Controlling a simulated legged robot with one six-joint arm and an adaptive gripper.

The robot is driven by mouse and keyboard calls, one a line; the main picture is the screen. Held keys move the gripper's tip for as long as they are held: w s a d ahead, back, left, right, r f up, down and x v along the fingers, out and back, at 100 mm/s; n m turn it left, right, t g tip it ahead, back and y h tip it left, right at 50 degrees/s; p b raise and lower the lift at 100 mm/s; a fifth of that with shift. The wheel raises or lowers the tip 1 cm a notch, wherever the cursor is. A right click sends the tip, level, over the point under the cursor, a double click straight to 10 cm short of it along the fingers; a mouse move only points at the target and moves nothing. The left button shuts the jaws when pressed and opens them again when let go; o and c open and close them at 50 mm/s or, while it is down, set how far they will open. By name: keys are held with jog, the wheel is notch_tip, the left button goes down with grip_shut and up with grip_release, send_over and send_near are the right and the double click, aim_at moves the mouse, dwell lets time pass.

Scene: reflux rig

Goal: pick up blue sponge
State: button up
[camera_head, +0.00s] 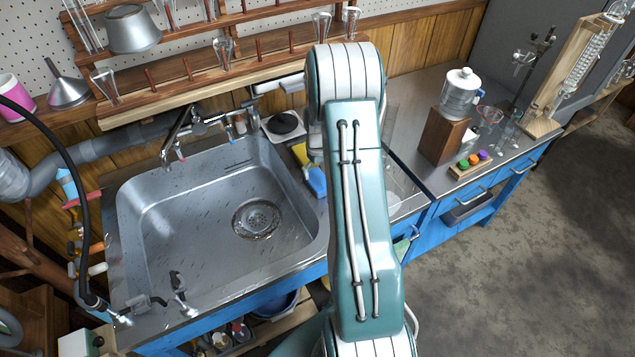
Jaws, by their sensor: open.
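A blue sponge (316,181) lies on the steel counter just right of the sink, close to the left edge of my arm. A yellow piece (300,154) sits directly behind it; I cannot tell whether the two are joined. My teal and white arm rises through the middle of the picture and may cover part of the sponge's right side. My gripper is not in view; the arm hides what lies behind it.
The steel sink (190,215) is open and empty left of the sponge, with a faucet (190,130) at its back. A wooden block with a glass jar (461,93) and coloured stoppers (473,160) are on the right counter. A glassware rack (200,65) hangs above.

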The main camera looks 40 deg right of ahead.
notch_tip(320, 180, down, 5)
jog(key=shift+a+r, duration=0.15)
jog(key=shift+c, duration=0.3)
jog(key=c, duration=0.7)
jog(key=shift+o, duration=0.2)
notch_tip(320, 180, up, 4)
jog(key=shift+f, duration=0.2)
jog(key=s+a+r, duration=0.1)
jog(key=r, duration=0.1)
jog(key=s+r, duration=0.1)
jog(key=s+a+r, duration=0.1)
jog(key=s+r, duration=0.1)
jog(key=shift+s+a+r, duration=0.1)
jog(key=shift+a+r, duration=0.2)
jog(key=shift+r, duration=0.05)
jog(key=s+a+r, duration=0.3)
jog(key=s+a, duration=0.1)
jog(key=s, duration=0.3)
jog(key=shift+s+a+r, duration=0.35)
jog(key=shift+s+r, duration=0.05)
